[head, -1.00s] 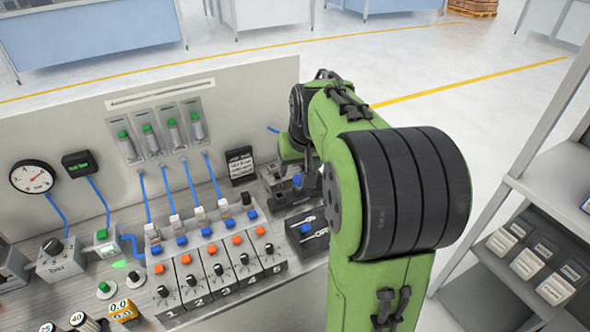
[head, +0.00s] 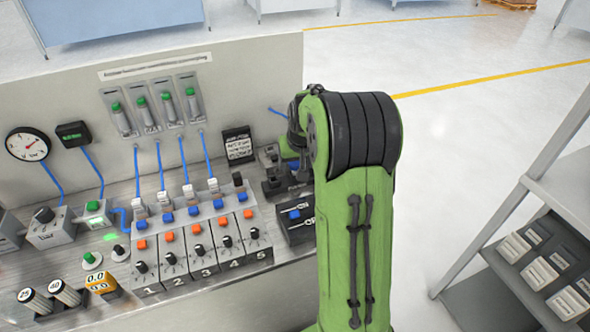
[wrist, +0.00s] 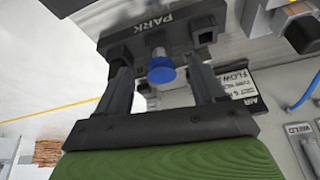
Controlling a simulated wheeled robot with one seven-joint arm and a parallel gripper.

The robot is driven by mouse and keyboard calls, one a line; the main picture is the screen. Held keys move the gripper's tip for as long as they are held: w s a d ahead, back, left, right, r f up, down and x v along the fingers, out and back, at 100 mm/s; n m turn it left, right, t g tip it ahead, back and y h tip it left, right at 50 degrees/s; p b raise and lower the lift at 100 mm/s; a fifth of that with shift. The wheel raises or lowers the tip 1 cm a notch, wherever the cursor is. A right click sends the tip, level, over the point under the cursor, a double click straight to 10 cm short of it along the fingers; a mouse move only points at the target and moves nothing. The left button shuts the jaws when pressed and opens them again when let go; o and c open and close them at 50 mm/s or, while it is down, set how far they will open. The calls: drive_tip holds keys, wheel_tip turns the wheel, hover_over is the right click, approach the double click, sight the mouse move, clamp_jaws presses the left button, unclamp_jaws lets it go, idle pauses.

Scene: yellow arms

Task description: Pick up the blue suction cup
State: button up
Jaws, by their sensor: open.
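The blue suction cup (wrist: 161,74) shows in the wrist view on a short pale stem, at the dark holder marked PARK (wrist: 165,38). My gripper (wrist: 161,84) is open, with one dark finger on each side of the cup in this view. Gaps show between the cup and both fingers; I cannot tell how far apart they are in depth.
A black box with a blue knob (head: 294,213) lies just in front of the holder. A black label sign (head: 238,145) stands to its left, near the grey back panel (head: 60,100). Several numbered valve modules (head: 200,250) fill the bench's middle. A grey shelf (head: 560,195) stands at right.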

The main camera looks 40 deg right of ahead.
sight(296, 165)
drive_tip(key=x, duration=0.3)
drive_tip(key=shift+w+f, duration=0.15)
drive_tip(key=shift+f, duration=0.15)
drive_tip(key=shift+r, duration=0.15)
drive_tip(key=shift+c, duration=0.2)
drive_tip(key=c, duration=1)
wheel_tip(296, 165, up, 10)
drive_tip(key=shift+p, duration=1.25)
